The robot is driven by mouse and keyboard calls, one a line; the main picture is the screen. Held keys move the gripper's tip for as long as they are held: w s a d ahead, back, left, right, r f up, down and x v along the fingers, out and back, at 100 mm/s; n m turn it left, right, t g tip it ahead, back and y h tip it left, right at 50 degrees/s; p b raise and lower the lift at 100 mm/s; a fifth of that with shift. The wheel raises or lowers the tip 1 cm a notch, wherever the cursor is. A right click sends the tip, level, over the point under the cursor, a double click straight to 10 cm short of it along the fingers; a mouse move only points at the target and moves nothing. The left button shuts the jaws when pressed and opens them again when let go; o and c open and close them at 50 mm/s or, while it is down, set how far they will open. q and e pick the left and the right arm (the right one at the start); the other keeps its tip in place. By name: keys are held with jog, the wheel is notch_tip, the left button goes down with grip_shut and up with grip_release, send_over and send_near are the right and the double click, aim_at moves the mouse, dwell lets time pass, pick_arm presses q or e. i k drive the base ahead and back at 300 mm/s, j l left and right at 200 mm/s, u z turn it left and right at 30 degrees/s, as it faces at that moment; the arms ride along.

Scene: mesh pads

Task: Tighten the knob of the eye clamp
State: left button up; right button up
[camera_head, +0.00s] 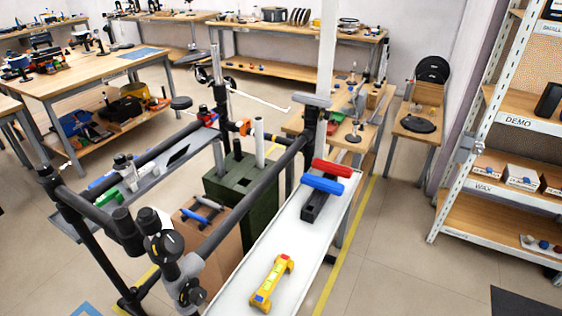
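A grey and black clamp-like fitting (178,268) sits at the near corner of a dark tube frame (250,195). A round black knob (165,247) with a small yellow mark shows on it. I cannot tell for sure whether this is the eye clamp, nor how tight the knob is. Smaller fittings with a red part (207,117) and an orange part (245,127) sit farther back on the frame. Neither of my grippers shows in the head view.
A white shelf (240,290) on the frame's right holds a yellow tool (271,283) and a black block with red (332,168) and blue (322,184) bars. A green box (241,185) stands inside the frame. Floor is clear on the right (400,240).

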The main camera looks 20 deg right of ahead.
aim_at(328, 115)
jog(key=i+l, duration=0.2)
jog(key=l, duration=0.15)
jog(key=i+l, duration=0.15)
jog(key=l, duration=0.25)
jog(key=i+l+z, duration=0.1)
jog(key=l, duration=0.25)
jog(key=i+l, duration=0.45)
jog(key=l, duration=0.3)
